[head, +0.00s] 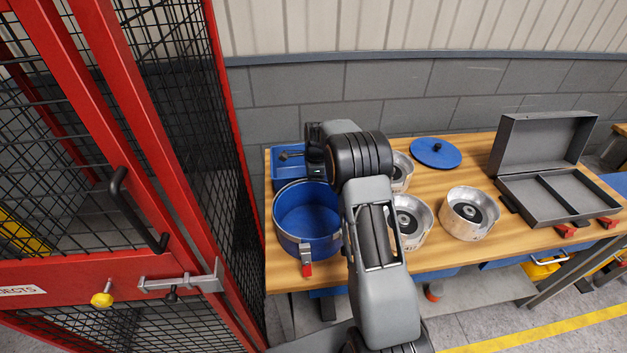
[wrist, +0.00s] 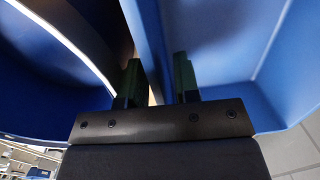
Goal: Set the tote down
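The tote (head: 275,176) is a blue rectangular bin at the back left corner of the wooden bench, partly hidden by the round blue container and my arm. My gripper (head: 291,156) reaches over it from the right. In the wrist view the tote (wrist: 228,60) fills the right side, and its wall runs between the two dark fingers of my gripper (wrist: 158,82). The fingers look closed on that wall. I cannot tell whether the tote's base touches the bench.
A round blue container (head: 306,212) with a red-tipped latch stands right in front of the tote. Several metal clutch housings (head: 469,212), a blue lid (head: 436,153) and an open grey case (head: 543,190) occupy the bench (head: 455,255). A red mesh cage (head: 190,180) borders the left.

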